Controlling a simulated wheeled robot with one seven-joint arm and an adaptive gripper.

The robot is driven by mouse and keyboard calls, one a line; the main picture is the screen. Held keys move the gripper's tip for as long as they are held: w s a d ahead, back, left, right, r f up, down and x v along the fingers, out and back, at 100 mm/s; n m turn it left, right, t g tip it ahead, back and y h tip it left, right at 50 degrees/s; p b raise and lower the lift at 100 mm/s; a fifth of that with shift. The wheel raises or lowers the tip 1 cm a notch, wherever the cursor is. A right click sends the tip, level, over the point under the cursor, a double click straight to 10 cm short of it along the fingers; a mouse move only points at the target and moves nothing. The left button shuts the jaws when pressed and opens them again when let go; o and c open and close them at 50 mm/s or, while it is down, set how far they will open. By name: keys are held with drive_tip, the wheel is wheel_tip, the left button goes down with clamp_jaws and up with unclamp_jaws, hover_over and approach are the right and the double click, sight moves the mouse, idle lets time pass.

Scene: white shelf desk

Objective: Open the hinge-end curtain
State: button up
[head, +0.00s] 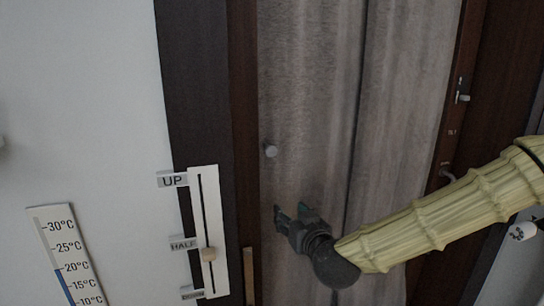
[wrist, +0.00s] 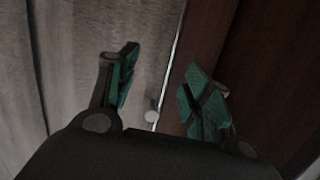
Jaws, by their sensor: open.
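Grey, fabric-like curtain panels hang in a dark brown frame: a left panel (head: 310,90) and a right panel (head: 405,100), with a dark vertical seam between them. I cannot tell for sure which is the hinge-end one. A small pale round knob (head: 271,151) sits near the left edge of the left panel. My gripper (head: 285,213) is open and empty in front of the left panel, below the knob. In the wrist view my gripper (wrist: 163,90) has its teal-padded fingers spread, with a small pale knob (wrist: 151,107) seen between them, beside the grey curtain (wrist: 75,60).
Left of the frame is a white slider plate (head: 207,225) marked UP and HALF, its knob (head: 208,254) just below HALF. A thermometer scale (head: 68,260) is on the pale wall. Metal fittings (head: 462,97) are on the brown wood at right.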

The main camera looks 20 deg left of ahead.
drive_tip(key=t+y, duration=0.1)
drive_tip(key=t, duration=0.1)
approach(272, 151)
drive_tip(key=s, duration=0.1)
drive_tip(key=shift+n, duration=0.3)
drive_tip(key=shift+p+x, duration=2.45)
drive_tip(key=shift+x, duration=2.7)
drive_tip(key=shift+w+d, duration=0.15)
drive_tip(key=shift+d, duration=0.1)
clamp_jaws()
